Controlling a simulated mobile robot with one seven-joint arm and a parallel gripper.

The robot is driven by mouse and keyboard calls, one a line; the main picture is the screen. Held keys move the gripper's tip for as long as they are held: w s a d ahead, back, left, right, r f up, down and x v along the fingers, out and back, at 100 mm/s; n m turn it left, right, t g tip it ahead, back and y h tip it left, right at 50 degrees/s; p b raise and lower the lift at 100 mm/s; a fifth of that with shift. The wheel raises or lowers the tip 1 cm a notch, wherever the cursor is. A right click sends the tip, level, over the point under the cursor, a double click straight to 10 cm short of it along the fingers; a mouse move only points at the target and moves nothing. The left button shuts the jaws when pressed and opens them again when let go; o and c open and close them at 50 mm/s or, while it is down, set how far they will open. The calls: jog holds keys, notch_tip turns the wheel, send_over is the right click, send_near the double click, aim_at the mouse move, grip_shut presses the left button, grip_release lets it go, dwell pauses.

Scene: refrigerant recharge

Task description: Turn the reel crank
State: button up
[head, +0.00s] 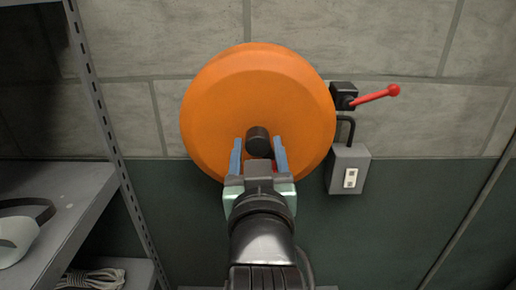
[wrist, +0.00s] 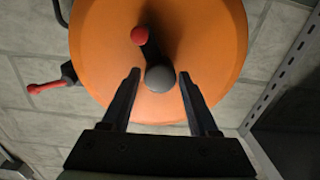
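The large orange reel (head: 215,105) is on the block wall and also fills the top of the wrist view (wrist: 215,40). A dark round-ended crank piece (head: 257,136) stands out from its face. In the wrist view this dark end (wrist: 160,79) joins a short dark arm leading to a red knob (wrist: 139,35). In the head view the red part is mostly hidden behind my gripper. My gripper (head: 258,147) is open, its fingers on either side of the dark end with gaps showing. I cannot tell how deep the fingers reach.
A red lever (head: 378,96) on a black box sticks out right of the reel. A grey switch box (head: 348,168) hangs below it. A metal shelf (head: 75,215) stands at the left, holding a white object (head: 18,238) and coiled rope (head: 95,278).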

jog(key=shift+o, duration=1)
jog(key=shift+s, duration=0.1)
jog(key=shift+s+f, duration=0.1)
jog(key=shift+s, duration=0.2)
jog(key=s+p, duration=1.1)
jog(key=s, duration=0.1)
jog(key=shift+d, duration=0.15)
jog(key=shift+s, duration=0.1)
